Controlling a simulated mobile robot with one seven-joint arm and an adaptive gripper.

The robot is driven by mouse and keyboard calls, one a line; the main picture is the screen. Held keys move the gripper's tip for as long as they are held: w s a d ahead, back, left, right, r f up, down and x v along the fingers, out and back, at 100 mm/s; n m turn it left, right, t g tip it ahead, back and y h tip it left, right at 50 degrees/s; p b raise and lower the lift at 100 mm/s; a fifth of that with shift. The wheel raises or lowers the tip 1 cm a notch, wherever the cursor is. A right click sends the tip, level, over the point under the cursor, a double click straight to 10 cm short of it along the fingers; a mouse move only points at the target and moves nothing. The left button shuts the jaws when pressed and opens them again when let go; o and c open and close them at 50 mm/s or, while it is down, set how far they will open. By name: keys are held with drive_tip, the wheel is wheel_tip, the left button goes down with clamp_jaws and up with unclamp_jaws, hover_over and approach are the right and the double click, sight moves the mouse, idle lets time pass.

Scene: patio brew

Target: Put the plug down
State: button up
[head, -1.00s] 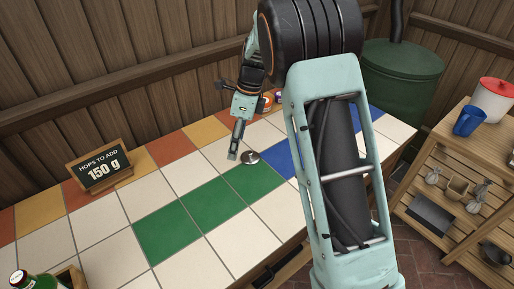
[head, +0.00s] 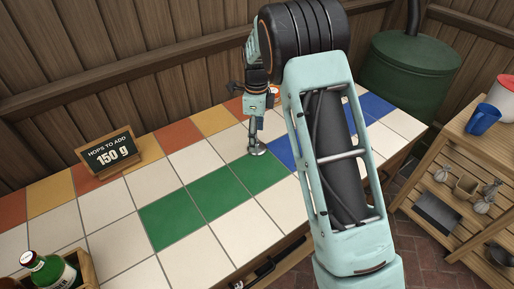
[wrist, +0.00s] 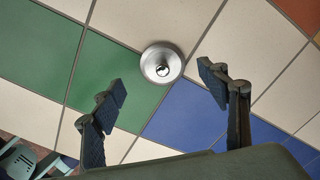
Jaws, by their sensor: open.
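The plug (head: 258,151) is a small round silver metal piece with a knob on top. It rests on the tiled counter (head: 215,240), at the far end of the green tiles by the blue ones. My gripper (head: 256,138) points down right above it in the head view, partly hiding it. In the wrist view the plug (wrist: 150,66) sits near the centre, and the two dark fingers of my gripper (wrist: 163,84) are spread wide on either side, with nothing between them. I see no contact between the fingers and the plug.
A sign (head: 109,152) reading "Hops to add 150 g" stands at the back left. A green bottle (head: 48,270) in a wooden crate is at the front left. A wooden shelf (head: 455,215) with a blue mug (head: 483,119) stands right. The green and white tiles left of the plug are clear.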

sight(262, 149)
drive_tip(key=f, duration=0.3)
drive_tip(key=shift+w+d+f, duration=0.1)
drive_tip(key=shift+w+f, duration=0.1)
drive_tip(key=shift+f, duration=0.2)
drive_tip(key=c, duration=1.3)
drive_tip(key=shift+r, duration=0.2)
